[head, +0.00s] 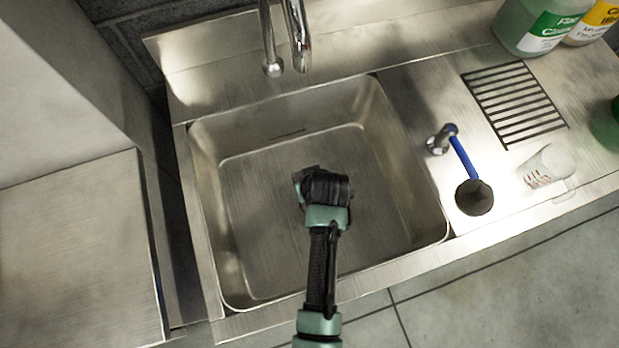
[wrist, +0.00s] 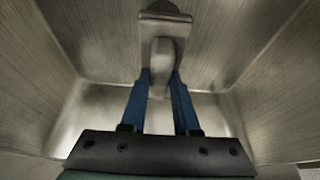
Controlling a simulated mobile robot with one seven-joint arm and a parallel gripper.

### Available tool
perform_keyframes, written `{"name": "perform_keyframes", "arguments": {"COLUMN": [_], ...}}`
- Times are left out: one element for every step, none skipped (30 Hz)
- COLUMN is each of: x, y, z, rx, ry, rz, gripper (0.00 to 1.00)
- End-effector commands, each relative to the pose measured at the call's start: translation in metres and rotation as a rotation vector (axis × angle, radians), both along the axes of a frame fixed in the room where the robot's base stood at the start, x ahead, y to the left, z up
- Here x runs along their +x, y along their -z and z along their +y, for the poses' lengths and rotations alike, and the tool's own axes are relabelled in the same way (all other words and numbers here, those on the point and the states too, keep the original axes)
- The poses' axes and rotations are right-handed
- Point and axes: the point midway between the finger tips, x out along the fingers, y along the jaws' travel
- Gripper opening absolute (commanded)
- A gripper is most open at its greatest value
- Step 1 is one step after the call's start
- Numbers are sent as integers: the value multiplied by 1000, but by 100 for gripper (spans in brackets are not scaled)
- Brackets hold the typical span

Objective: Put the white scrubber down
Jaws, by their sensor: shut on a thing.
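The white scrubber (wrist: 160,62) looks pale grey in the dim light, with a wider end (wrist: 165,14) at the top of the wrist view. The two blue fingers of my gripper (wrist: 161,88) are shut on its narrower part. In the head view my gripper (head: 326,190) is over the inside of the steel sink (head: 255,195), near its middle. Only a small greyish edge shows beyond the gripper there, and my arm hides the rest. I cannot tell whether the scrubber touches the sink floor.
The faucet (head: 297,35) hangs over the sink's back edge. On the right counter are a blue-handled dark brush (head: 474,197), a small metal fixture (head: 438,140), a clear measuring cup (head: 551,168), a slotted drain area (head: 515,100) and bottles (head: 535,22). The sink floor around my gripper looks clear.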

Motion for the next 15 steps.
{"name": "perform_keyframes", "arguments": {"x": [0, 0, 0, 0, 1, 1, 0, 0, 0, 0, 0, 1, 1, 1, 1], "y": [9, 14, 18, 21, 23, 26, 29, 33, 39, 44, 49, 55, 58, 61, 64], "z": [0, 0, 0, 0, 0, 0, 0, 0, 0, 0, 0, 0, 0, 0, 0], "rx": [1, 0, 0, 1, 1, 1, 0, 0, 0, 0, 0, 1, 1, 0, 0], "ry": [1, 1, 1, 1, 1, 1, 1, 0, 0, 0, 1, 1, 1, 1, 1], "rz": [1, 0, 0, -1, -2, -1, 0, -1, 1, 0, 1, -1, -1, -1, -1], "gripper": [0, 0, 0, 0, 0, 0, 0, 0, 0, 0, 0, 0, 0, 0, 0]}}
